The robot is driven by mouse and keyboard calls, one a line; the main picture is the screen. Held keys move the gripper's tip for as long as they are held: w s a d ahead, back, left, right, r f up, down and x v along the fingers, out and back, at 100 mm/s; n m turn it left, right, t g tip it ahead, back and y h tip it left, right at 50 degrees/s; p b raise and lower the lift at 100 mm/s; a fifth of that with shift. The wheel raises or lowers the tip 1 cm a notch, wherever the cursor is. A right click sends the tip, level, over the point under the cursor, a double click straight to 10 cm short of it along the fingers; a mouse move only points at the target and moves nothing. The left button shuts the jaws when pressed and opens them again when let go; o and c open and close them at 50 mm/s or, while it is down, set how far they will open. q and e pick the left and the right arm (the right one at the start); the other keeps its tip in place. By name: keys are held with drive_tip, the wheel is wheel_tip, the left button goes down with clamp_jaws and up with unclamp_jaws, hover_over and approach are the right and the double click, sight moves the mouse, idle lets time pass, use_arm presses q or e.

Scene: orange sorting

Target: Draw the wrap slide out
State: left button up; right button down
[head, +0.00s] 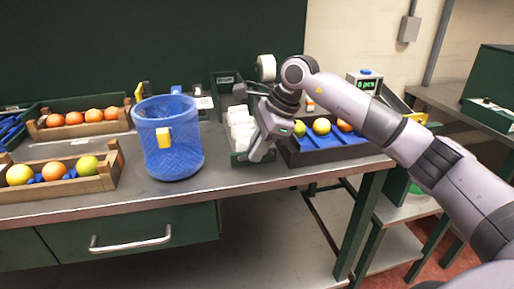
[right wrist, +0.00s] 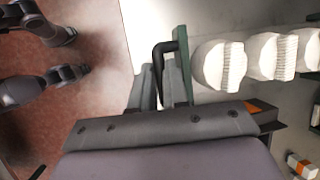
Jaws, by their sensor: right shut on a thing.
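The wrap slide (head: 238,160) is a narrow dark green tray holding a row of white wraps (head: 240,122), at the front of the bench between the blue basket and the dark crate. In the right wrist view its green front wall (right wrist: 184,62) stands beside the white wraps (right wrist: 258,58), and a black bent handle (right wrist: 160,58) sticks out from it. My right gripper (head: 258,154) is at the slide's front end, angled down, shut on the handle. Its fingers partly hide the slide's front in the head view. My left gripper is out of view.
A blue mesh basket (head: 170,155) stands left of the slide. A dark crate (head: 320,155) with fruit on blue lining sits close on its right. Wooden fruit crates (head: 103,172) are at the left. The floor in front of the bench is clear; a drawer handle (head: 130,245) is below.

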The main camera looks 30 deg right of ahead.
drive_tip(key=shift+s+a+f, duration=0.1)
drive_tip(key=shift+s, duration=0.05)
drive_tip(key=c, duration=1.1)
unclamp_jaws()
drive_tip(key=shift+s, duration=0.1)
drive_tip(key=v, duration=0.7)
